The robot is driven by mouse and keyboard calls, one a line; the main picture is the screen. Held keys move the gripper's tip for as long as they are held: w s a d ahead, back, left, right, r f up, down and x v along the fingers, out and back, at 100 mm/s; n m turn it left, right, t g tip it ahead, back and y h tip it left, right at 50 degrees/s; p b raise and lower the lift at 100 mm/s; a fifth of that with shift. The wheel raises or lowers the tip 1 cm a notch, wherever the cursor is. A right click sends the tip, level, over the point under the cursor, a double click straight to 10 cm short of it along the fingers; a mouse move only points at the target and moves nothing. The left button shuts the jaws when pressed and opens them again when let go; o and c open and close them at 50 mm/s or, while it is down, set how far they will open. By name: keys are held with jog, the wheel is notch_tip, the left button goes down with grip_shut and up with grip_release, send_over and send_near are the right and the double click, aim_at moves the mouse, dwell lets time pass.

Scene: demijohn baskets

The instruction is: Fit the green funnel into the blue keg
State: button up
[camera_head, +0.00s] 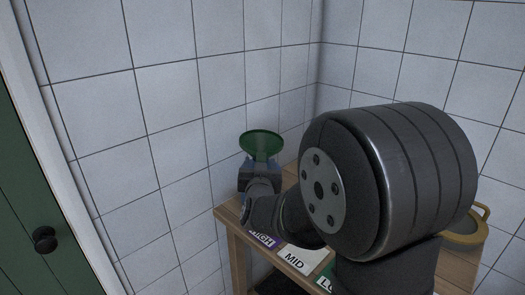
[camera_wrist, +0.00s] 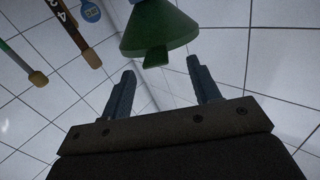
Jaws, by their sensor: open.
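The green funnel (camera_head: 262,142) shows in the head view with its wide rim up, just above my gripper (camera_head: 259,172). In the wrist view the funnel (camera_wrist: 160,30) lies just past and between the fingertips of my gripper (camera_wrist: 160,65), its wide end nearer the fingers. A small green tab (camera_wrist: 156,57) sticks out from its rim. The jaws are open, with a gap between the two fingers. A sliver of light blue shows at the funnel's narrow end, at the top edge; I cannot tell whether it is the blue keg. The keg is not otherwise visible.
A wooden table (camera_head: 236,224) stands by the tiled walls, with HIGH (camera_head: 262,239), MID (camera_head: 299,260) and green (camera_head: 325,284) cards. A yellow-rimmed container (camera_head: 465,228) is at right, partly hidden by my arm. A blue tag (camera_wrist: 90,11) and brown-tipped strips appear in the wrist view.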

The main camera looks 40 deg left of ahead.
jog(key=x, duration=0.4)
jog(key=shift+w+a+f, duration=0.1)
jog(key=shift+w+f, duration=0.1)
jog(key=shift+w, duration=0.2)
grip_shut()
jog(key=shift+d+r, duration=0.2)
jog(key=shift+r, duration=0.25)
jog(key=r, duration=0.6)
jog(key=shift+d+r, duration=0.2)
jog(key=shift+d, duration=0.15)
jog(key=d, duration=1.8)
notch_tip(320, 180, up, 6)
jog(key=n+g+y, duration=0.3)
jog(key=n+g, duration=0.2)
jog(key=g, duration=0.1)
send_over(262, 158)
jog(key=w+d, duration=0.1)
jog(key=w, duration=0.2)
jog(key=shift+w+d+f, duration=0.15)
